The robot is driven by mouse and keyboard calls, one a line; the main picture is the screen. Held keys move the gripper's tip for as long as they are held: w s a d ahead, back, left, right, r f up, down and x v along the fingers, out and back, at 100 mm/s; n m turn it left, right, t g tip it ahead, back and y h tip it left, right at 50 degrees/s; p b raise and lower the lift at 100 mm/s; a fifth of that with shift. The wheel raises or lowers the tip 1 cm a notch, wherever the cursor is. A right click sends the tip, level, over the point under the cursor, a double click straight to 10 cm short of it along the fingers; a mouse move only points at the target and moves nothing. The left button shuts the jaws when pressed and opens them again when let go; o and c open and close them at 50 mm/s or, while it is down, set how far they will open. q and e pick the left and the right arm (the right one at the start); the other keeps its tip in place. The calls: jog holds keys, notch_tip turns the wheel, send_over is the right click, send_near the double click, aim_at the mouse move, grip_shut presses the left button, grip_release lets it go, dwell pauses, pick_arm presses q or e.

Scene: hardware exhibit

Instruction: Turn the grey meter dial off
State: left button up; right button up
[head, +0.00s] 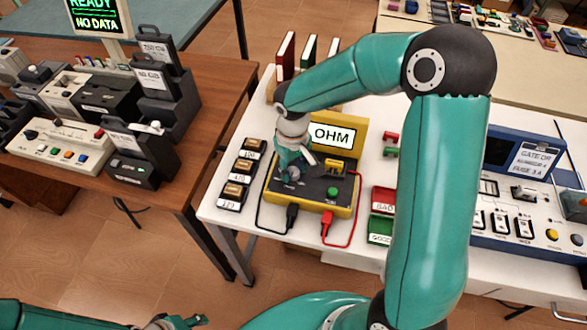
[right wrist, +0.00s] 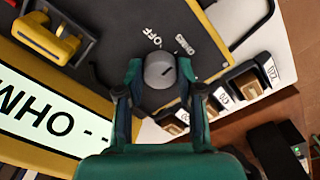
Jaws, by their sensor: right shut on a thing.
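The yellow meter (head: 345,125) with a dark top panel stands on the white table, and its screen reads OHM. Its round grey dial (right wrist: 159,70) shows in the right wrist view, with a small dark mark on its face. The printed words OFF (right wrist: 150,37) and OHMS (right wrist: 184,44) lie just beyond the dial. My right gripper (head: 290,172) is down at the panel's left part; in the right wrist view its two fingers (right wrist: 160,72) are shut on the dial's sides. My left gripper (head: 178,322) is only partly in view at the bottom edge.
Black and red leads (head: 327,228) plug into the meter's front. Small labelled blocks (head: 237,172) line its left side. Red and green trays (head: 381,230) stand to its right. A blue-and-white device (head: 515,200) is farther right. A brown table (head: 190,150) with equipment stands left.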

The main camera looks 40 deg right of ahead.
aim_at(292, 170)
jog(key=n, duration=0.3)
jog(key=shift+w+r+n, duration=0.1)
jog(key=shift+n, duration=0.2)
jog(key=n, duration=0.4)
jog(key=shift+n, duration=0.4)
jog(key=o, duration=1.2)
jog(key=shift+c, duration=0.2)
notch_tip(292, 170, up, 12)
